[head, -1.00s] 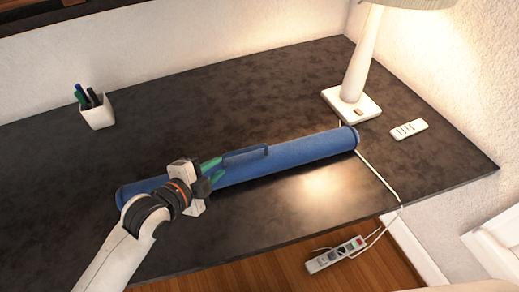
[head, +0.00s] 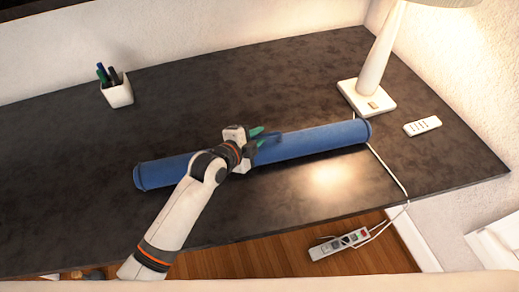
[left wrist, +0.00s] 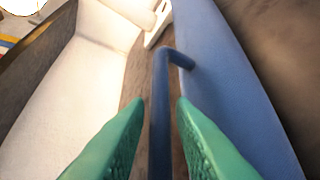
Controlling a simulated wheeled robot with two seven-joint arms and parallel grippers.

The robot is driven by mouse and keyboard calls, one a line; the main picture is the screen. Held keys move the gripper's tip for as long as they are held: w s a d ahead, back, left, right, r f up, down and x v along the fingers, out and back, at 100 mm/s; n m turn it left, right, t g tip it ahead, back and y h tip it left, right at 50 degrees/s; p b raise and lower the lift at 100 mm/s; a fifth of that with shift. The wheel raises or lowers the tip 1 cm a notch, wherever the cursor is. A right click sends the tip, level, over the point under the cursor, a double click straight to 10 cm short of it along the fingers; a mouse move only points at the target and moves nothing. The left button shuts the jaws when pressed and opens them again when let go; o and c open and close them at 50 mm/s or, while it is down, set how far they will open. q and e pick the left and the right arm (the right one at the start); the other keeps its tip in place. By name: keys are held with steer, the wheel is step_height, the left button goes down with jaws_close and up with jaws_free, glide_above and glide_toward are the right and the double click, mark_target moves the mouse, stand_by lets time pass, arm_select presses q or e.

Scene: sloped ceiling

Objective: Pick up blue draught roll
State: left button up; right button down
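The blue draught roll (head: 325,138) lies across the dark desk as a long tube with a thin handle (head: 273,137) on its far side. My left gripper (head: 259,139) is over the middle of the roll, at the handle. In the left wrist view, the green fingers of my left gripper (left wrist: 160,103) are apart, one on each side of the handle (left wrist: 161,85), with gaps showing. The roll's body (left wrist: 232,80) is to the right of them there. My right gripper is not in view.
A white lamp (head: 382,60) and a remote (head: 422,126) are at the right of the desk (head: 60,190). A pen cup (head: 118,93) stands at the back left. A cable runs over the front edge to a power strip (head: 340,243) on the floor.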

arm_select(q)
steer(key=shift+w+d, duration=0.1)
jaws_close()
steer(key=shift+f, duration=0.1)
stand_by(1.2)
steer(key=shift+r, duration=0.2)
